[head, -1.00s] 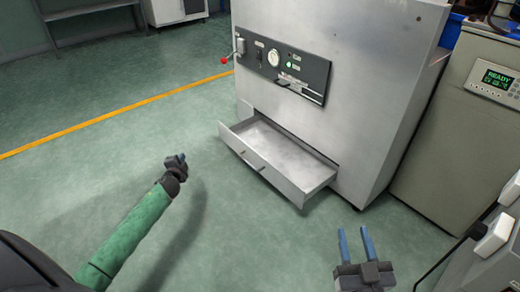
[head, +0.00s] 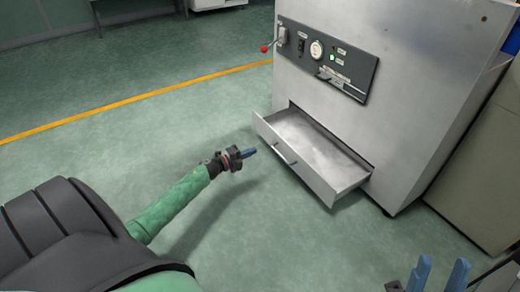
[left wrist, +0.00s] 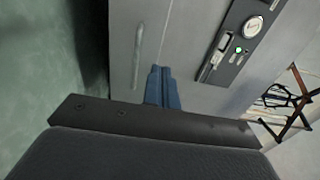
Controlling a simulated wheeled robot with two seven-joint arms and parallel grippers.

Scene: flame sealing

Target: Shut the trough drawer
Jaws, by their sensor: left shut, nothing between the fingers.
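The trough drawer (head: 318,183) is pulled out from the low front of the grey metal cabinet (head: 425,75). It is an empty-looking shallow metal tray with a bar handle (head: 285,154) on its front. My left gripper (head: 250,152) is left of the drawer front, its blue fingers shut together and pointing towards it, with a gap between. In the left wrist view the shut fingers (left wrist: 161,78) show before a grey metal face with a bar handle (left wrist: 137,55). My right gripper (head: 438,272) is at the bottom right, its two blue fingers apart and empty, partly cut off.
The cabinet has a dark control panel (head: 326,60) with a dial, a green light and a red-knobbed lever (head: 270,46). A beige unit (head: 485,165) stands to its right. Green floor left of the drawer is clear, crossed by a yellow line (head: 130,101).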

